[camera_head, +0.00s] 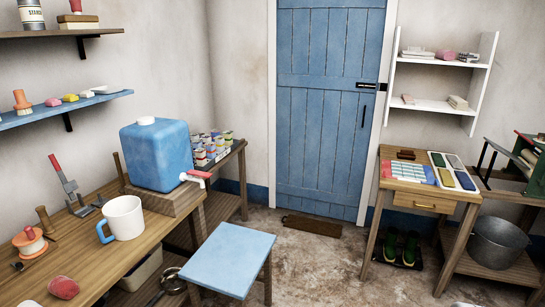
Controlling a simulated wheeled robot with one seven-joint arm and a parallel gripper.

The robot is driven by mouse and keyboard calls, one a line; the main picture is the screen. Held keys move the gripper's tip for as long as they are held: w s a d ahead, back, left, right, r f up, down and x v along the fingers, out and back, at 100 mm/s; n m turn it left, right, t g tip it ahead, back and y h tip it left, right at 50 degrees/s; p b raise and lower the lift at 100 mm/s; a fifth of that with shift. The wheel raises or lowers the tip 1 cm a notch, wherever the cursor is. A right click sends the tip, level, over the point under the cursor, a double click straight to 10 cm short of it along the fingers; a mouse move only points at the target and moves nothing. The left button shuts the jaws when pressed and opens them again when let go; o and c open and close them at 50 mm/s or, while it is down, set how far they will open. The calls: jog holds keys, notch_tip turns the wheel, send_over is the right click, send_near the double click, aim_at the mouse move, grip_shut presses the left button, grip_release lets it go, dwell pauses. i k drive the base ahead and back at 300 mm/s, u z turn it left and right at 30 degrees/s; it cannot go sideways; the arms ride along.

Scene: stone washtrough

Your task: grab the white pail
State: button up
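A white, mug-shaped vessel (123,219) with a blue side handle stands upright on the wooden bench (75,262) at the left. It is open at the top, in front of the blue water tank. It is the white thing nearest to a pail in shape. A grey metal pail (498,243) stands on the low shelf of the wooden stand at the far right. My gripper is not in view.
The blue tank (157,155) with a red-handled tap stands behind the vessel. A blue-topped stool (229,258) stands right of the bench. The floor (310,265) before the door is mostly clear.

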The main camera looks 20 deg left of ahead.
aim_at(124, 216)
jog(key=u, duration=0.8)
jog(key=i, duration=0.7)
jog(key=u, duration=1.35)
jog(key=i, duration=1.8)
jog(key=u, duration=0.25)
